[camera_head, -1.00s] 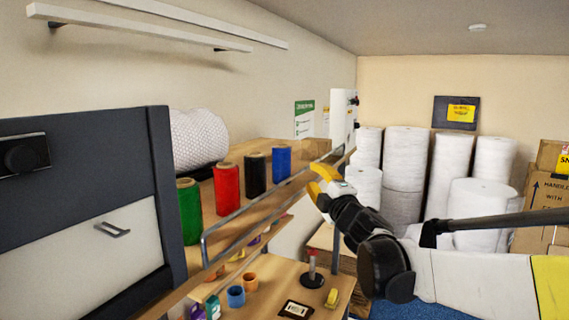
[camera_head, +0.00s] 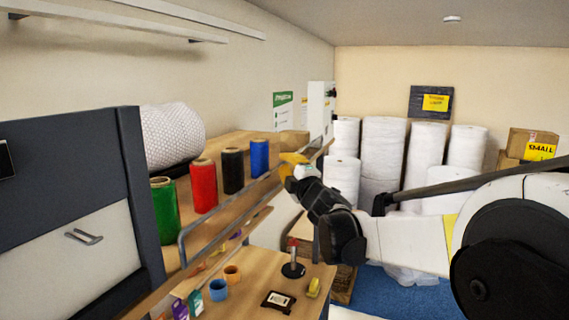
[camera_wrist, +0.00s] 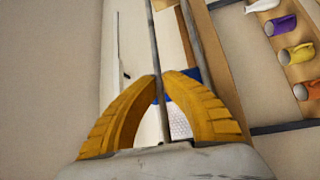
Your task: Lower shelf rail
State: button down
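The shelf rail (camera_head: 230,204) is a thin grey metal bar along the front edge of the wooden shelf (camera_head: 225,145). My gripper (camera_head: 288,163), with yellow fingers, is at the far part of the rail. In the wrist view the rail (camera_wrist: 153,40) runs between the curved fingers, whose tips (camera_wrist: 160,75) close in on both sides of it. The gripper looks shut on the rail. In the head view the gripper hides the rail where the fingers meet it.
Green (camera_head: 164,210), red (camera_head: 203,185), black (camera_head: 232,170) and blue (camera_head: 259,156) rolls stand behind the rail beside a bubble-wrap roll (camera_head: 172,137). A wooden bench (camera_head: 250,265) with small items lies below. White rolls (camera_head: 382,155) stand at the back.

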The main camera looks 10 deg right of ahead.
jog(key=shift+s+d+f+m+t+b, duration=0.1)
jog(key=shift+d+m+t+b, duration=0.2)
jog(key=shift+b, duration=0.55)
jog(key=s+d+f+m+g+h+b, duration=0.1)
jog(key=d+f+m+h+b, duration=0.1)
jog(key=m+h+b, duration=0.6)
jog(key=s+d+f+m+g+h+b, duration=0.1)
jog(key=f+m+h+b, duration=0.3)
jog(key=m+h+b, duration=0.4)
jog(key=shift+s+d+m+h, duration=0.6)
jog(key=shift+m+h, duration=2.8)
jog(key=shift+m, duration=3.8)
jog(key=shift+m+g, duration=0.3)
jog(key=c, duration=1.6)
grip_release()
jog(key=shift+o, duration=0.2)
